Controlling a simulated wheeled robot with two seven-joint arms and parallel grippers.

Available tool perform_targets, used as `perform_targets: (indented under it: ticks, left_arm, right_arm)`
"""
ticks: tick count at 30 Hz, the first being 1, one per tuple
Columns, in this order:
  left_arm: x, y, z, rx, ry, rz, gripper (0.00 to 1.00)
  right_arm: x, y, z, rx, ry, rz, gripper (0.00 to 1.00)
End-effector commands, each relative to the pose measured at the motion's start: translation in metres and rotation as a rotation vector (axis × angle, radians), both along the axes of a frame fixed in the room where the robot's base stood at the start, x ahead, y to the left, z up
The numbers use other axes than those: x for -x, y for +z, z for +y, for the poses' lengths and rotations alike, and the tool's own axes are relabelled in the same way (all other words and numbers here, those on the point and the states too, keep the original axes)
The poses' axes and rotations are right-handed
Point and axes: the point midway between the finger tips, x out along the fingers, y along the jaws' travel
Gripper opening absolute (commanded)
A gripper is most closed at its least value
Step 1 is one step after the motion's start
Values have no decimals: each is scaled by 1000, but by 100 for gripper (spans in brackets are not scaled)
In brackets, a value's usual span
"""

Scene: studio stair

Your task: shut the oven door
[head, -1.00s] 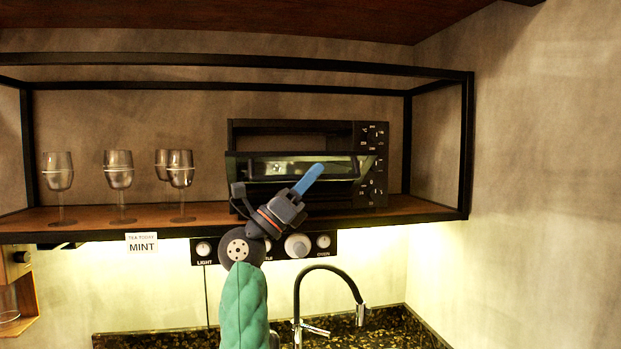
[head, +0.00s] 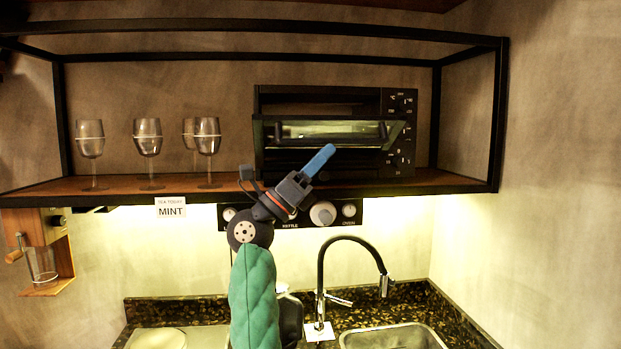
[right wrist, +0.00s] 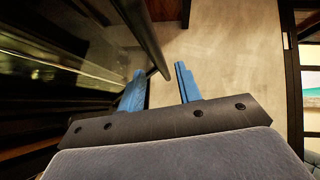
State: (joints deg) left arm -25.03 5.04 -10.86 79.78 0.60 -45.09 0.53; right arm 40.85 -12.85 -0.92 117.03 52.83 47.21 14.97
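The black oven (head: 392,160) stands on the wooden shelf, with its control panel on the right. Its glass oven door (head: 350,128) is partly open, its top edge tilted out toward me, with a dark handle bar across it. My right gripper (head: 319,161) is in front of the door's lower part. In the right wrist view, its two blue fingers (right wrist: 160,88) are apart with nothing between them. The dark handle bar (right wrist: 146,35) ends just beyond the fingers, and the glass is on the left. I cannot tell whether the fingers touch the door. My left gripper is not in view.
Several stemmed glasses (head: 148,140) stand on the shelf (head: 115,189) left of the oven. A black frame post (head: 498,120) is at right. Below are a knob panel (head: 335,214), a MINT card (head: 171,208) and a black tap (head: 350,241) over the sink.

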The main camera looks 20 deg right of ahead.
Motion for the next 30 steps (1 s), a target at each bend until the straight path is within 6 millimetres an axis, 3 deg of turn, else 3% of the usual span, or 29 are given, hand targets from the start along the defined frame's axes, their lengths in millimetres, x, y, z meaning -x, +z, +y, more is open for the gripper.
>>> perform_targets:
  ticks: [9, 21, 26, 30]
  left_arm:
    - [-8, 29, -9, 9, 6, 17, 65]
    - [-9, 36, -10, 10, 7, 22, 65]
    - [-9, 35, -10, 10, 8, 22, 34]
    - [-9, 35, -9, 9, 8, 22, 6]
  right_arm:
    - [-2, -19, 19, 0, 0, 0, 34]
    - [-2, -20, 22, 0, 0, 0, 34]
    - [-3, -25, 23, 26, -4, 23, 34]
    - [-11, -43, 33, 139, -16, 124, 34]
